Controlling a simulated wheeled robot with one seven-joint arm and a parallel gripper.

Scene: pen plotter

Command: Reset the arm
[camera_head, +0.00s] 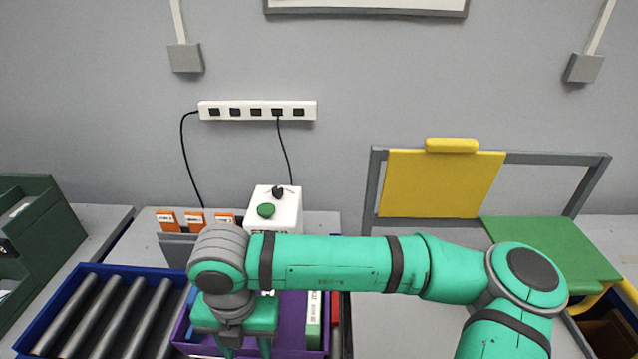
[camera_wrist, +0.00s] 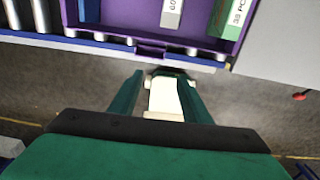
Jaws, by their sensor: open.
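My arm stretches from right to left across the front of the head view, with the wrist bent down at its left end. My gripper (camera_head: 245,347) points down at the bottom edge, by the purple tray (camera_head: 288,308); its tips are cut off there. In the wrist view the gripper (camera_wrist: 160,88) is open, its two green fingers apart. A pale piece (camera_wrist: 166,98) with a dark end shows between them; I cannot tell what it is or how far below. The purple tray (camera_wrist: 125,22) lies beyond the fingertips, and dark floor shows beneath them.
A blue-framed roller conveyor (camera_head: 105,315) is at left. A green box (camera_head: 314,318) stands in the tray. A white box with a green button (camera_head: 287,218) stands behind my arm. A yellow panel (camera_head: 430,185) and green plate (camera_head: 545,245) are at right. A power strip (camera_head: 258,110) hangs on the wall.

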